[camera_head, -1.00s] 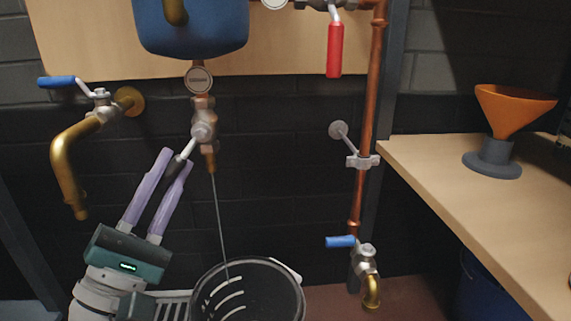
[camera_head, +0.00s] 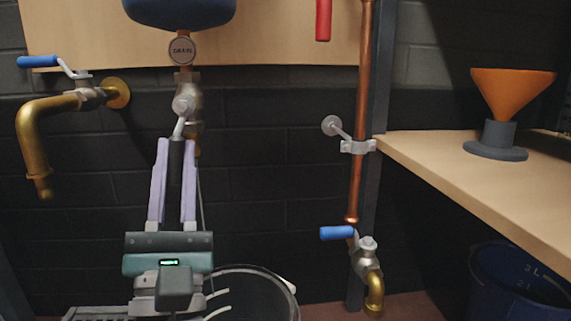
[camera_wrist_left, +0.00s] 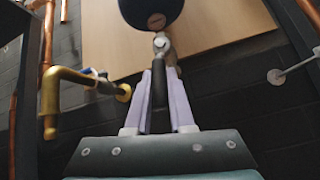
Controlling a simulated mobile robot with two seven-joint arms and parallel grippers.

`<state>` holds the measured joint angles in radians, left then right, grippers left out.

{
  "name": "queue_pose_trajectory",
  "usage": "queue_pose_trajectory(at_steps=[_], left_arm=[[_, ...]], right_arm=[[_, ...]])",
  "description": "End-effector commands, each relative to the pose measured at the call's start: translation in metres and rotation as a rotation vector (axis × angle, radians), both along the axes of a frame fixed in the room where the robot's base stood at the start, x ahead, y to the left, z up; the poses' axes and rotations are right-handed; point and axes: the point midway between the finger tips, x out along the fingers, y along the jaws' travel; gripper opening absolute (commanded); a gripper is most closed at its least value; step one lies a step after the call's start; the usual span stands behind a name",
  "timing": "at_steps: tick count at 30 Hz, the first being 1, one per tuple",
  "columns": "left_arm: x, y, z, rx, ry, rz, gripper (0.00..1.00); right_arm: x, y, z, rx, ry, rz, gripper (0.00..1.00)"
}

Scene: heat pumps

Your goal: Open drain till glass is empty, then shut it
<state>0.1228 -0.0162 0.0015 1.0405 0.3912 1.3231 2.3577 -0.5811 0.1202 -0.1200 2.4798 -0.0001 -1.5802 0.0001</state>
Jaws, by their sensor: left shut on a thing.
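The drain valve (camera_head: 187,103) sits on a pipe under the blue vessel (camera_head: 180,10), below a round tag (camera_head: 182,51) reading DRAIN. Its dark-gripped lever (camera_head: 175,168) points down. My left gripper (camera_head: 175,150) is shut on this lever, a lavender finger on each side. The wrist view also shows the lever (camera_wrist_left: 159,88) between the fingers. A thin stream (camera_head: 202,205) shows beside the right finger, falling toward a black bucket (camera_head: 262,272). The gripper hides part of the bucket and most of the valve outlet. I cannot make out a glass or its level.
A brass tap with a blue lever (camera_head: 38,62) is at left. A copper pipe (camera_head: 364,90) with a lower blue-lever tap (camera_head: 337,233) stands at right. An orange funnel (camera_head: 510,95) rests on the wooden bench (camera_head: 470,175); a blue bucket (camera_head: 520,285) is below.

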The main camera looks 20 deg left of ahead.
Motion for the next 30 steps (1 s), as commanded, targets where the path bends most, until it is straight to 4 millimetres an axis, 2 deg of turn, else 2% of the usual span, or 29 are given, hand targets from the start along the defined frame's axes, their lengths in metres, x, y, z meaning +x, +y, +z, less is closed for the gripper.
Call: queue_pose_trajectory(at_steps=[12,13,20,30], left_arm=[[0.0004,0.0000,-0.0006,-0.007,0.000,0.000,0.00],[0.0004,-0.0001,-0.0005,-0.007,0.000,0.000,0.24],[0.0002,-0.0001,-0.0001,-0.006,-0.002,0.000,0.50],[-0.0032,-0.0025,-0.0049,-0.004,-0.001,0.000,0.51]], right_arm=[[0.0001,0.0000,-0.0005,0.000,0.000,0.000,0.51],[0.0001,0.0000,-0.0005,0.000,0.000,0.000,0.51],[0.0001,-0.0001,-0.0005,0.000,0.000,0.000,0.51],[0.0002,-0.0001,-0.0013,0.000,-0.001,0.000,0.51]])
